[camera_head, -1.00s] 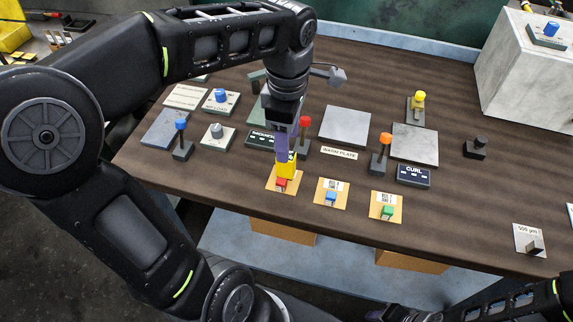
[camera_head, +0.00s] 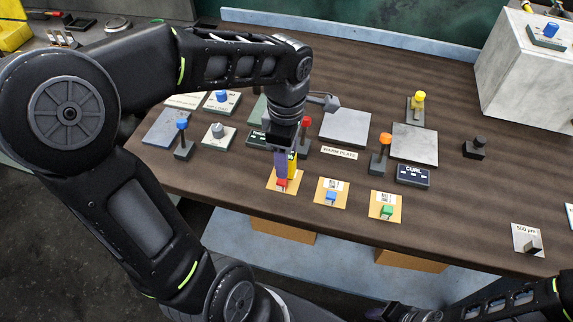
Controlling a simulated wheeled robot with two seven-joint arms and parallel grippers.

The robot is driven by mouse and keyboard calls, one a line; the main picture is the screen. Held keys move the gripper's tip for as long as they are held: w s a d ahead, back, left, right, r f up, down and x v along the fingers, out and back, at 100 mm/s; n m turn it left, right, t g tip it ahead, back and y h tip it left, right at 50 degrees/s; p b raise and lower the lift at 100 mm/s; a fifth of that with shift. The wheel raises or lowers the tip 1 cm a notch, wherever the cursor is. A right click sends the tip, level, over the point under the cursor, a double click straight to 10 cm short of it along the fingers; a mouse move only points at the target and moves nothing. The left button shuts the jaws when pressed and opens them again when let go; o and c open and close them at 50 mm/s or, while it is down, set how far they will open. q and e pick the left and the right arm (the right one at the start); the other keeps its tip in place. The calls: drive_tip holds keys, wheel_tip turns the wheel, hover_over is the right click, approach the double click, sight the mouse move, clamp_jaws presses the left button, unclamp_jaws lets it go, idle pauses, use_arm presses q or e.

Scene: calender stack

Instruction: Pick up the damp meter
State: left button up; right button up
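My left gripper (camera_head: 281,174), with purple fingers, points down over the orange card with the red block (camera_head: 283,184) at the table's front edge. A small upright yellow thing (camera_head: 292,166) stands right beside and partly behind the fingers. It may be the damp meter, but no label on it can be read. The fingers cover much of it, and I cannot tell whether they are around it or closed on it. My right arm comes in at the lower right. Its dark gripper end (camera_head: 398,313) is at the bottom edge, mostly cut off, its fingers unclear.
Cards with a blue block (camera_head: 331,195) and a green block (camera_head: 387,210) lie to the right. Levers with blue (camera_head: 182,125), red (camera_head: 305,121) and orange (camera_head: 385,139) knobs stand close around. A grey plate (camera_head: 345,127) lies behind. The front right table is mostly clear.

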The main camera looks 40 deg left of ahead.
idle(0.4)
use_arm(q)
clamp_jaws()
idle(0.4)
